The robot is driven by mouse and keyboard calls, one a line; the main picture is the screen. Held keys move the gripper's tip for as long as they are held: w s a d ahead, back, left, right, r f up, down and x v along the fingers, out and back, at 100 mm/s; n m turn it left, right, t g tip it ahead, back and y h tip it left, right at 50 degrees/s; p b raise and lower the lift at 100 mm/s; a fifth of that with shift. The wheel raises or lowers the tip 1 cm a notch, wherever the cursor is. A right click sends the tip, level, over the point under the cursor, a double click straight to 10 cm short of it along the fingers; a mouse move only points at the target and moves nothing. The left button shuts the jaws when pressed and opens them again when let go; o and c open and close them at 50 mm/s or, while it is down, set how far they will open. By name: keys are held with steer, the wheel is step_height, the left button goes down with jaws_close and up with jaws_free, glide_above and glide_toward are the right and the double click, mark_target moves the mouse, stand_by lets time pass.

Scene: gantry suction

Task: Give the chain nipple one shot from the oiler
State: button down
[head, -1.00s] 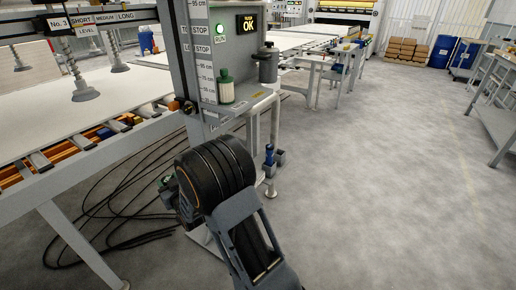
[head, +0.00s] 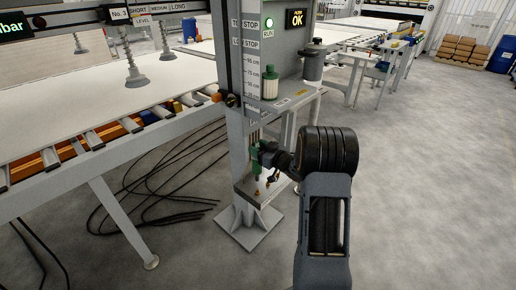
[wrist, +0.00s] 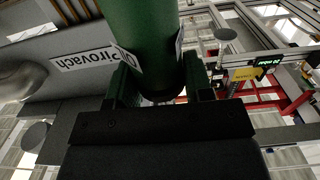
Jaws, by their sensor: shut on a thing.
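My gripper (head: 276,158) is shut on a green oiler (head: 266,148). In the wrist view the oiler (wrist: 150,35) is a dark green cylinder with white labels, between the two fingers (wrist: 155,88). In the head view it is beside the grey column, above a small grey ledge (head: 262,190) near the column's foot. A small brass-coloured fitting (head: 257,192) shows on the ledge below the oiler; it may be the chain nipple, but it is too small to be sure. I cannot tell whether the oiler's tip touches it.
A roller conveyor with a white board (head: 90,110) is at the left. Black hoses (head: 165,185) lie on the floor there. The floor at right is clear.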

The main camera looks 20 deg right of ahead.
stand_by(0.3)
steer(key=shift+s+f, duration=0.1)
steer(key=shift+f+b, duration=1.8)
steer(key=shift+f, duration=0.5)
steer(key=shift+f+b, duration=0.45)
steer(key=shift+f, duration=0.15)
steer(key=shift+r, duration=0.2)
steer(key=shift+r+p, duration=0.45)
steer(key=shift+p, duration=0.05)
steer(key=shift+r, duration=0.1)
